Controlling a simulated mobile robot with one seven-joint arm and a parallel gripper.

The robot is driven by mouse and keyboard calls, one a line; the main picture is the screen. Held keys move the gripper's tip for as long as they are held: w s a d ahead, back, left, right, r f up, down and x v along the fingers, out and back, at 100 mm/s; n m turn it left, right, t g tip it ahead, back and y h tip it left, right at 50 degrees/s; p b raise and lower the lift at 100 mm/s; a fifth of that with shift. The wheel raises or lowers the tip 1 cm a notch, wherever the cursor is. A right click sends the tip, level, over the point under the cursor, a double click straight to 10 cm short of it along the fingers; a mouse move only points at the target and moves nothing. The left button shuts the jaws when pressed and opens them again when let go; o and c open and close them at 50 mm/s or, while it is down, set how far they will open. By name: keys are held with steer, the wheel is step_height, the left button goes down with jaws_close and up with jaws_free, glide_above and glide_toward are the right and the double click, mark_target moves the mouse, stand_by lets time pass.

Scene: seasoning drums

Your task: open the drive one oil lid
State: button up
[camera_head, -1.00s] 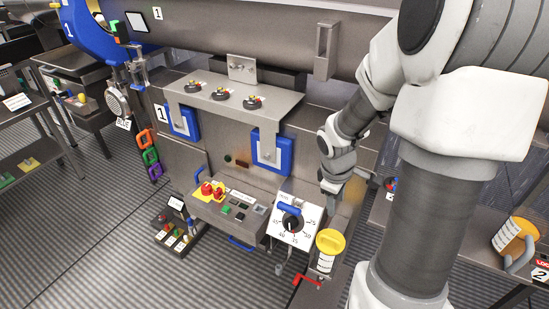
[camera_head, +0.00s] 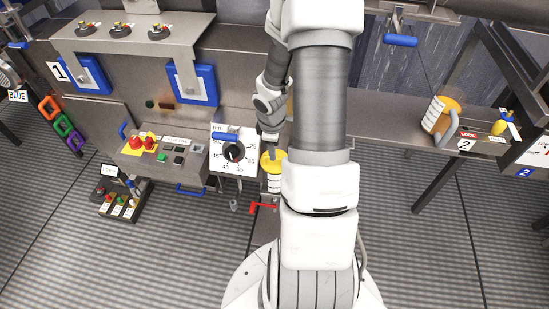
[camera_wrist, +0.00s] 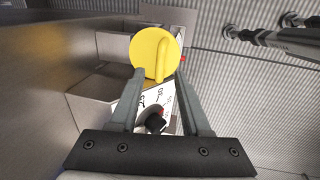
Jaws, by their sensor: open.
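The yellow oil lid (camera_head: 268,159) tops a white cylinder with dark marks on machine 1, right of the dial plate and partly behind my arm. In the wrist view the lid (camera_wrist: 150,50) is a round yellow disc with a raised ridge across it. My gripper (camera_wrist: 158,75) is open and empty, its two fingertips near the lid's lower edge on either side. I cannot tell whether they touch it. In the head view my gripper (camera_head: 270,142) is just above the lid, its fingertips mostly hidden.
The dial plate (camera_head: 222,166) and the button panel (camera_head: 165,155) lie left of the lid. A red lever (camera_head: 262,206) sits just below it. Open floor lies in front.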

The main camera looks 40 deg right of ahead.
steer(key=shift+w+d+f+b, duration=0.15)
steer(key=shift+f+b, duration=0.1)
steer(key=shift+f, duration=0.75)
steer(key=shift+w+d+f+b, duration=0.15)
steer(key=shift+f+b, duration=0.1)
steer(key=shift+f, duration=0.7)
jaws_close()
